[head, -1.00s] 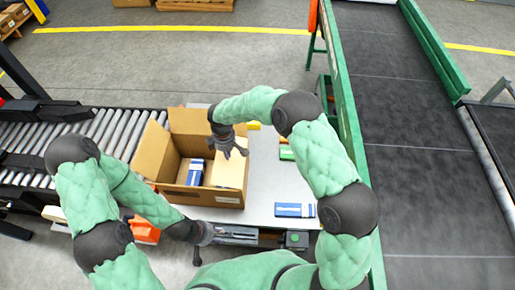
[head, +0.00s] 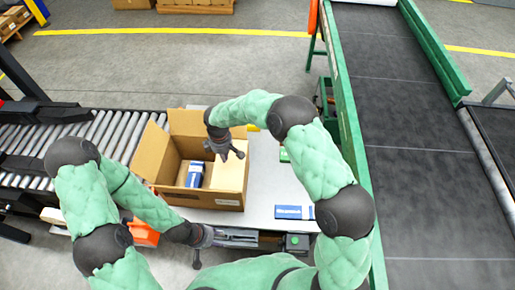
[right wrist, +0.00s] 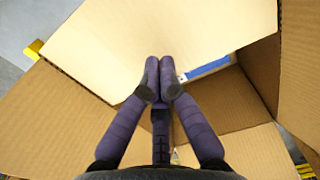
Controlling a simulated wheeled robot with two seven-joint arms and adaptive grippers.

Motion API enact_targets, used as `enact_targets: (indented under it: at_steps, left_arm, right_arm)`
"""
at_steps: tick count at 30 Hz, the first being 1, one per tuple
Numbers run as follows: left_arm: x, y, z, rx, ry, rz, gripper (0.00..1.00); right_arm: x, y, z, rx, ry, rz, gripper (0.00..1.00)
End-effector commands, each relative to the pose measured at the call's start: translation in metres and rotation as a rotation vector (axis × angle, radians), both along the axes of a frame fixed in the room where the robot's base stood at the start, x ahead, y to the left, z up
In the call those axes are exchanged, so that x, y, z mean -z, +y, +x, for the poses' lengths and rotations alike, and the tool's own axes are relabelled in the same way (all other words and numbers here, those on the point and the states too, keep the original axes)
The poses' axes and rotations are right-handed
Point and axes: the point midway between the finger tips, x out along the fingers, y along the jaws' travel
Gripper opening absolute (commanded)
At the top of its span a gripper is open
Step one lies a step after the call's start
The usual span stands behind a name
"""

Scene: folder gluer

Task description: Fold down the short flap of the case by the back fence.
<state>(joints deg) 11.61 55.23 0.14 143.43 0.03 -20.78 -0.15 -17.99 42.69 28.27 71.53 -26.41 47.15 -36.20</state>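The open brown case (head: 210,199) stands on the table at the end of the roller conveyor in the head view. Its back flap (head: 188,122) stands up and its left flap (head: 153,150) leans outward. A pale flap (head: 232,174) on its right side slopes over part of the inside; a large pale panel (right wrist: 150,35) fills the top of the right wrist view. My right gripper (head: 232,155) is over the case's right side, its fingertips (right wrist: 159,68) together in front of that panel. I cannot tell if they touch it. My left gripper (head: 200,247) is below the table's front edge.
A blue-and-white box (head: 195,175) lies inside the case. Another blue box (head: 293,212) and a green box (head: 284,155) lie on the table to the right. A green frame (head: 350,130) and dark belt (head: 410,130) stand beyond. An orange object (head: 145,233) is at the front left.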

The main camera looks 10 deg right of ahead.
Motion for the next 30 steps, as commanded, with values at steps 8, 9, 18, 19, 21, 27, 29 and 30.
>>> enact_targets:
  at_steps: [8,9,18,19,21,27,29,30]
  left_arm:
    - [-0.02,0.0,0.0,0.0,0.0,0.0,0.4]
    - [-0.023,0.0,0.0,0.0,0.0,0.0,0.4]
    - [-0.041,0.0,0.0,0.0,0.0,0.0,0.4]
    - [-0.043,0.0,0.0,0.0,0.0,0.0,0.4]
    - [-0.047,0.0,0.0,0.0,0.0,0.0,0.4]
    - [-0.052,0.0,0.0,0.0,0.0,0.0,0.4]
    - [-0.051,0.0,0.0,0.0,0.0,0.0,0.4]
    - [-0.051,0.0,0.0,0.0,0.0,0.0,0.4]
  right_arm:
    - [-0.032,0.0,0.001,0.0,-0.002,0.001,0.0]
    - [-0.036,0.0,0.001,-0.001,-0.002,0.001,0.0]
    - [-0.067,0.0,0.001,0.0,-0.002,0.0,0.0]
    - [-0.07,0.0,0.001,0.0,-0.002,0.0,0.0]
    - [-0.077,0.0,0.001,0.0,-0.002,0.0,0.0]
    - [-0.085,0.0,0.0,0.0,-0.001,0.001,0.0]
    - [-0.084,0.0,0.0,0.0,0.0,0.0,0.0]
    - [-0.084,0.0,0.0,0.0,0.0,0.0,0.0]
